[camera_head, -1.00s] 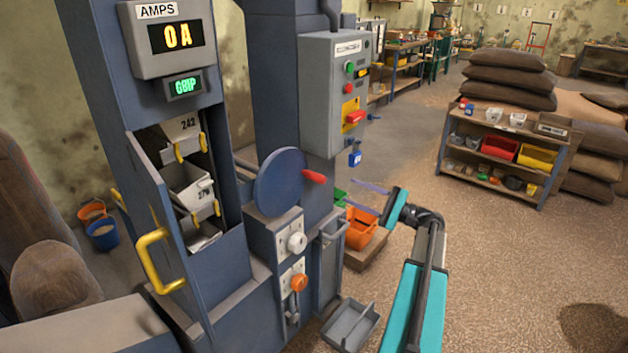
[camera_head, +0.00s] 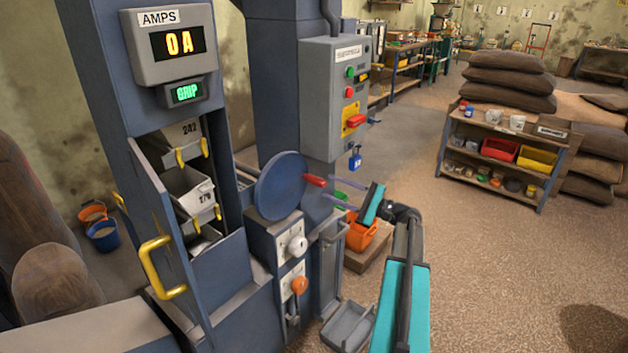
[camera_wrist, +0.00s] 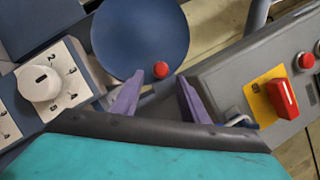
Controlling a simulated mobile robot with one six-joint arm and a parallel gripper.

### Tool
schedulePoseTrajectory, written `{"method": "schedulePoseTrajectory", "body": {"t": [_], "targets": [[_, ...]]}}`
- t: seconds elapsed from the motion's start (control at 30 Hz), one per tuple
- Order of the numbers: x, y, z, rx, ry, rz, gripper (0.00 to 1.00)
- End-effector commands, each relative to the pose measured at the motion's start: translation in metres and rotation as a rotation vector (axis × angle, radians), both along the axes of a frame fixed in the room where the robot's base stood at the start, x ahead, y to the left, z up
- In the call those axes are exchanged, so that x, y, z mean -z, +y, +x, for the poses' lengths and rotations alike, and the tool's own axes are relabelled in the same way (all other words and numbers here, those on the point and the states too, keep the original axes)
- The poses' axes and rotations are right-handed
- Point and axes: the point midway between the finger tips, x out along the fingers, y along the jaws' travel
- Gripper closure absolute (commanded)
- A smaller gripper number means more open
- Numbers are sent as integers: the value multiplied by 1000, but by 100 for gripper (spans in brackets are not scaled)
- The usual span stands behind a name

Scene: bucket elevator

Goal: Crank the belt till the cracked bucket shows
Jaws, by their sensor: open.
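The crank is a blue disc (camera_head: 280,186) with a red handle knob (camera_head: 315,181) on its right side. In the wrist view the red knob (camera_wrist: 161,70) lies beyond and between my two purple fingertips. My gripper (camera_head: 340,190) is open and empty, its fingers pointing at the knob from the right, apart from it. The open hatch shows belt buckets: an upper one marked 242 (camera_head: 172,143) and a lower one (camera_head: 188,190) whose number is hard to read. I see no clear crack on them. The display (camera_head: 187,93) reads GRIP.
A yellow-handled door (camera_head: 155,250) stands open at the hatch. A grey control box (camera_head: 335,95) with a red switch (camera_wrist: 283,98) is close by. An orange bin (camera_head: 366,232) stands behind my arm.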

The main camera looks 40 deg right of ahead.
Motion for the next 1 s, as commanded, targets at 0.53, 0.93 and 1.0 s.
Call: {"method": "schedulePoseTrajectory", "body": {"t": [0.53,0.93,1.0], "targets": [[-15,36,54,-2,0,-2,59],[-16,38,57,-3,0,-1,61],[-16,38,57,-3,0,-1,73]]}}
